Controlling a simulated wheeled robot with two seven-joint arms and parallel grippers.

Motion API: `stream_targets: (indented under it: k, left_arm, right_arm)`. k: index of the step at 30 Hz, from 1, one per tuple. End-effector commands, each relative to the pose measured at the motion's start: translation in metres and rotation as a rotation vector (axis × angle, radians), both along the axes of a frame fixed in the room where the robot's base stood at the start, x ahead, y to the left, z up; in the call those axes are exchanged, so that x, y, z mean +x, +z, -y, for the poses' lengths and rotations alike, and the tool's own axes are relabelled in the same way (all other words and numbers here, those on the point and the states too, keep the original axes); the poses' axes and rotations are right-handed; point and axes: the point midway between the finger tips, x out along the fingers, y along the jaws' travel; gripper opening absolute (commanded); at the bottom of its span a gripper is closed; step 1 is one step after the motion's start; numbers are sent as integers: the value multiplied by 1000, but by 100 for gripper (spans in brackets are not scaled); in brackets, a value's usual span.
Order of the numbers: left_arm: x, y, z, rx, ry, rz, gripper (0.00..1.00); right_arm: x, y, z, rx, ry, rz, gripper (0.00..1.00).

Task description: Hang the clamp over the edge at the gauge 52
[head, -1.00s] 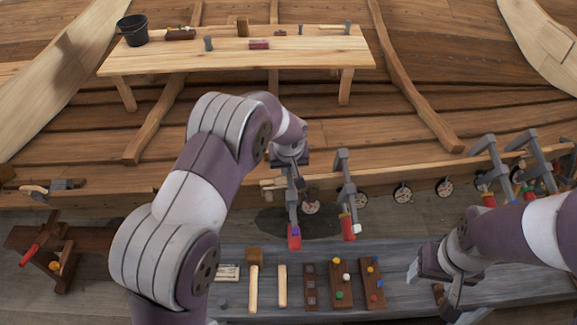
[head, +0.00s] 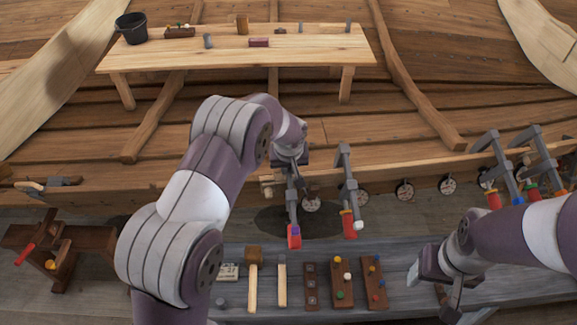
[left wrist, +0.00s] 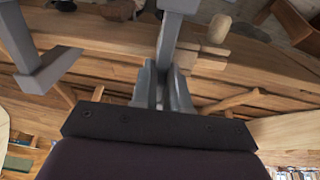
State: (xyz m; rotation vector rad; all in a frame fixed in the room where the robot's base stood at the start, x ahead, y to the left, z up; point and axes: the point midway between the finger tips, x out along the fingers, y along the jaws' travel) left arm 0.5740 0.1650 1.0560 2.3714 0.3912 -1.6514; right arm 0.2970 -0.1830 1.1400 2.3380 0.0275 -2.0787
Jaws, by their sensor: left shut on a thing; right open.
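My left gripper (head: 291,168) is shut on a grey bar clamp (head: 293,208) with a red handle. The clamp hangs upright at the front of the hull's upper plank edge (head: 232,190); I cannot tell whether it touches the edge. In the left wrist view its grey bar (left wrist: 170,38) runs between the fingers (left wrist: 163,92). Several round gauges line the plank, one beside the held clamp (head: 311,205) and one further right (head: 404,190); their numbers are too small to read. My right gripper (head: 443,285) is open and empty above the grey bench.
A second clamp (head: 347,190) stands close right of the held one and shows in the left wrist view (left wrist: 35,62). More clamps (head: 505,165) hang at the far right. The grey bench (head: 400,298) holds mallets and peg boards. A wooden table (head: 240,59) stands behind.

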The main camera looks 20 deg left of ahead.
Motion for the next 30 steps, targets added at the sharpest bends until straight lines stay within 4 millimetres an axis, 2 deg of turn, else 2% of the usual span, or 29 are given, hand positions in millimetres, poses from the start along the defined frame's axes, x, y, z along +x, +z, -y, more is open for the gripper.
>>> stream_targets:
  k: [19,20,22,23,30]
  left_arm:
    - [-1,-2,1,0,-1,4,0]
    - [-2,-2,1,-1,-1,3,18]
    - [-2,-2,1,0,0,3,40]
    - [-2,-2,1,0,0,2,44]
    - [-3,-5,1,0,0,-3,44]
  right_arm:
    - [0,-7,0,0,0,0,65]
    - [0,-7,0,0,0,0,65]
    - [0,-6,0,0,0,0,65]
    - [0,-6,0,0,0,0,65]
    - [0,-6,0,0,0,0,65]
